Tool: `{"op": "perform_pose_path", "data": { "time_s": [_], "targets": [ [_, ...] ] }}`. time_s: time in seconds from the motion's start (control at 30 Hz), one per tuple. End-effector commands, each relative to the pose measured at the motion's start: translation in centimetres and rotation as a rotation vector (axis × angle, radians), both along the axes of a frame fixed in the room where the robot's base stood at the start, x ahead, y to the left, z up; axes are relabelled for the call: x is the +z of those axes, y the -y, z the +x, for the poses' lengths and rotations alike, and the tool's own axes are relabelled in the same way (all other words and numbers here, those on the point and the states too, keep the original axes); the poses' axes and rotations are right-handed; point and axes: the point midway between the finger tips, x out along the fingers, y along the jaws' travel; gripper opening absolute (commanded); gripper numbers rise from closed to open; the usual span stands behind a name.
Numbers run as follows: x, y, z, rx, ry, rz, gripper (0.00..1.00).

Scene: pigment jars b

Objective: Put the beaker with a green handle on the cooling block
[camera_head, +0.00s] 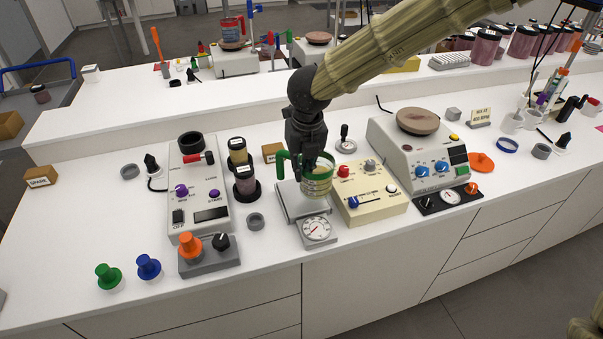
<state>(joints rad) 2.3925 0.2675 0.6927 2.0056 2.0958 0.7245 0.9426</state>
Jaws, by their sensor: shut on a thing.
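The beaker with a green handle (318,185) is clear with a green rim and pale contents, and looks upright.
A cream box with knobs (374,205) stands close right of the beaker. A hotplate (418,150) is farther right. A grey control unit (198,190) and dark jars (246,183) stand left. A red-handled beaker (232,35) is on the back bench.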

Motion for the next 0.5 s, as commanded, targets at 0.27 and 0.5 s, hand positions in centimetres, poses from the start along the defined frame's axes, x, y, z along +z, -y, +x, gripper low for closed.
{"op": "perform_pose_path", "data": {
  "time_s": [0.27,0.5],
  "targets": [
    [-2.2,-0.2,0.6,0.002,0.0,-0.002,0.0],
    [-3.5,-0.2,0.6,0.0,0.002,0.001,0.0]
  ]
}}
